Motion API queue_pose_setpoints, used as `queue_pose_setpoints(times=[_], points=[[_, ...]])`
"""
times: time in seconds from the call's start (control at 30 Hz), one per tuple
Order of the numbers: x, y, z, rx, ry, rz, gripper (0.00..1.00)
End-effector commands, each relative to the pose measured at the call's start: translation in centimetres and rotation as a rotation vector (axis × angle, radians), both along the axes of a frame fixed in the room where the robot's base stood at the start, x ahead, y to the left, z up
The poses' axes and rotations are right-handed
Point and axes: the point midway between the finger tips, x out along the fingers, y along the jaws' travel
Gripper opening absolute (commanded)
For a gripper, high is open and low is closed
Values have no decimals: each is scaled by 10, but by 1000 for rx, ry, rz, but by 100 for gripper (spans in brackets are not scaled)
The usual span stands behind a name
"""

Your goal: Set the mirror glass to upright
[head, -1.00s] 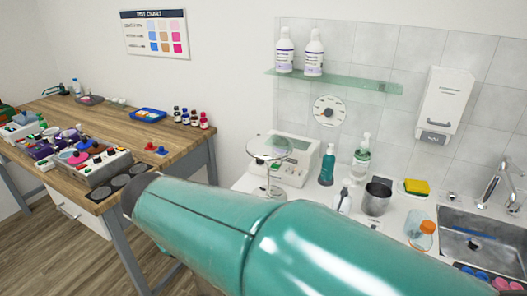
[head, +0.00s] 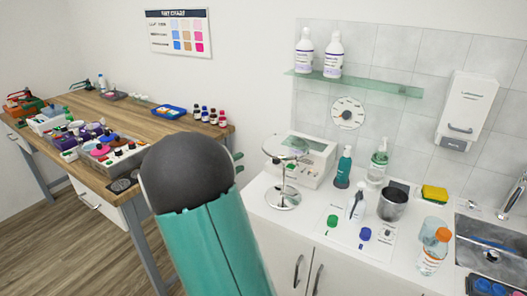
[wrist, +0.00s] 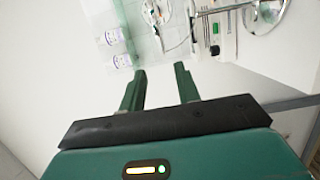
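The mirror is a round glass (head: 286,147) on a thin metal stand with a round base (head: 282,198). It stands on the white counter, and its glass lies tilted back, close to flat. In the wrist view a round shiny piece, apparently the mirror glass (wrist: 268,13), shows at the top right, cut by the frame edge. My gripper (wrist: 160,72) is open and empty, with its two green fingers apart and not touching anything. In the head view my arm hides most of the gripper; only finger parts show at its right edge, left of the mirror.
A white box device (head: 312,172) stands close behind the mirror. A glass shelf (head: 375,85) with two white bottles hangs above. The wooden table (head: 150,130) is crowded.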

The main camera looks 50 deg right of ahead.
Motion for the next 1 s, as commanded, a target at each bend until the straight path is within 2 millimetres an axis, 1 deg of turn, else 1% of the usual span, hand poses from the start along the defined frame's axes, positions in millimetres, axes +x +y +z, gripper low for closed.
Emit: queue_pose_setpoints(times=[0.03,0.4,0.5,0.6,0.73,1.0], points=[[-3,-9,0,0,0,-4,32],[-14,-78,-1,2,1,0,32],[-17,-95,-1,2,2,1,32],[-18,-107,0,3,0,2,32],[-20,-115,-1,3,1,3,32],[-20,-117,-1,3,1,5,32]])
